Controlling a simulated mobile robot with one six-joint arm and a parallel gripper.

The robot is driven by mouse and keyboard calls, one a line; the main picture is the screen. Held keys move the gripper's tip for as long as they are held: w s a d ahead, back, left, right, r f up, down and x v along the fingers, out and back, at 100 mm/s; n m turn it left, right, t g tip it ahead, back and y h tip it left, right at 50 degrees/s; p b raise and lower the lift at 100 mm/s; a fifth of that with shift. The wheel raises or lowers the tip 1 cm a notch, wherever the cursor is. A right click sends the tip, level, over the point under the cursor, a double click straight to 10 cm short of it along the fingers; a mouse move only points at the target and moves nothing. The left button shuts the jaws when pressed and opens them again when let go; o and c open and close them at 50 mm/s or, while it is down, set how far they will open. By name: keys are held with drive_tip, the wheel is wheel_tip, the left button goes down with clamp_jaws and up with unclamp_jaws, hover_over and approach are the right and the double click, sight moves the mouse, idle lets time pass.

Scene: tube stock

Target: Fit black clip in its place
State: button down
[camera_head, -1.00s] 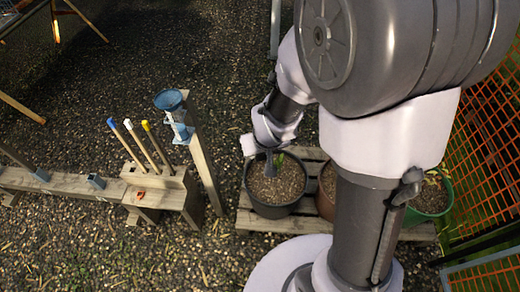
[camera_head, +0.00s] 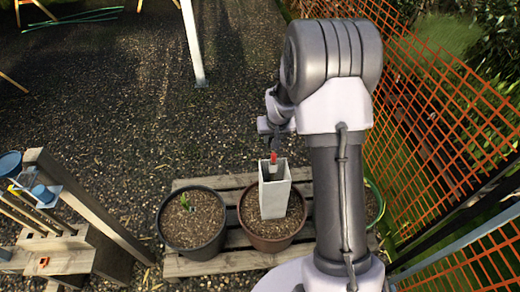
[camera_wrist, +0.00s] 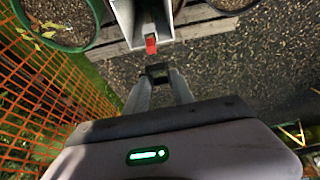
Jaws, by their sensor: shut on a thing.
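In the wrist view, my gripper (camera_wrist: 158,82) is shut on a small black piece, which looks like the black clip (camera_wrist: 157,70). The clip is at the fingertips, just short of a red piece (camera_wrist: 151,44) at the rim of a pale square tube (camera_wrist: 125,18). In the head view, the tube (camera_head: 274,198) stands upright in a brown pot (camera_head: 250,222), and the red piece (camera_head: 274,158) shows at its top opening. My gripper (camera_head: 272,138) is just above and behind that opening. I cannot tell whether the clip touches the tube.
A black pot (camera_head: 165,230) with a small plant stands to the left on the wooden pallet (camera_head: 215,262). A wooden bench (camera_head: 70,262) with an orange clip (camera_head: 43,261) is at the lower left. Orange mesh fence (camera_head: 430,130) runs along the right.

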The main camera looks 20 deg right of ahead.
sight(274, 155)
drive_tip(key=shift+w+d+f+b, duration=0.1)
drive_tip(key=shift+d+f+b, duration=0.1)
drive_tip(key=shift+f+b, duration=0.65)
drive_tip(key=shift+w+d+f+b, duration=0.15)
drive_tip(key=shift+f+b, duration=0.25)
drive_tip(key=shift+f, duration=0.85)
drive_tip(key=shift+d+f+b, duration=0.25)
drive_tip(key=shift+f+b, duration=0.4)
drive_tip(key=shift+f, duration=0.4)
drive_tip(key=shift+f+b, duration=0.9)
drive_tip(key=shift+b, duration=0.05)
drive_tip(key=shift+f+b, duration=0.9)
drive_tip(key=shift+f, duration=0.6)
